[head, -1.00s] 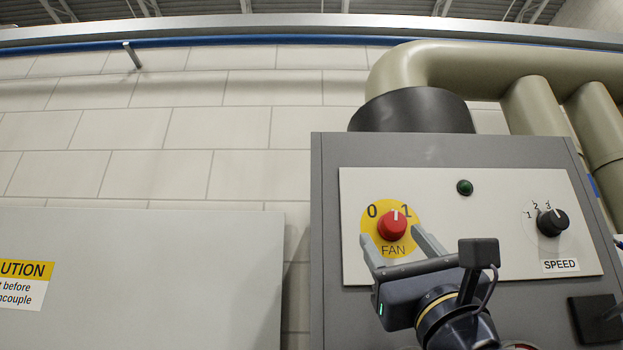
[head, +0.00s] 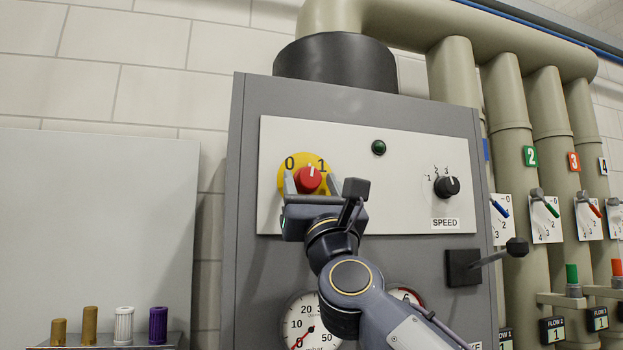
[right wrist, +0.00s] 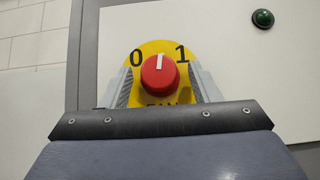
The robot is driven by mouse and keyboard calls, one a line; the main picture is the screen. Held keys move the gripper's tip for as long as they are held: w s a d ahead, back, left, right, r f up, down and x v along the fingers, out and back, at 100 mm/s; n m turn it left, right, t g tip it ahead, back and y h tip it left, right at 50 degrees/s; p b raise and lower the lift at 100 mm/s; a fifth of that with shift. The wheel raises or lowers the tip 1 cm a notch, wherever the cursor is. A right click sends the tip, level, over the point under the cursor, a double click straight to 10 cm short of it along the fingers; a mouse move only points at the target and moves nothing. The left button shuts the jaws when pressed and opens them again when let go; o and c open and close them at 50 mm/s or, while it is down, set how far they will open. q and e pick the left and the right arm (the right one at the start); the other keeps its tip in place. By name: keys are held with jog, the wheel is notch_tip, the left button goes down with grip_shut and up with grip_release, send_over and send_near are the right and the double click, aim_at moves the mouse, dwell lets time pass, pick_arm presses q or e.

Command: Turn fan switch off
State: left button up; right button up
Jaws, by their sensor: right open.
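The fan switch is a red round knob (head: 308,179) on a yellow disc marked 0 and 1, on a white panel (head: 400,212). Its white mark points up and slightly right, toward the 1. The knob (right wrist: 159,75) also shows in the right wrist view, with its mark near vertical. My right gripper (head: 309,183) is open, with one finger on each side of the knob. In the wrist view the fingers (right wrist: 160,88) lie left and right of it with gaps. Whether they touch the knob is not clear. My left gripper is not in view.
A dark green lamp (head: 379,148) and a black speed knob (head: 447,187) sit on the same panel. A black lever (head: 490,255) sticks out at lower right, and a gauge (head: 311,322) lies below my arm. Pipes with valves stand at right.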

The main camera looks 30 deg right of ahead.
jog(key=c, duration=0.8)
jog(key=shift+y, duration=0.3)
jog(key=shift+c, duration=0.2)
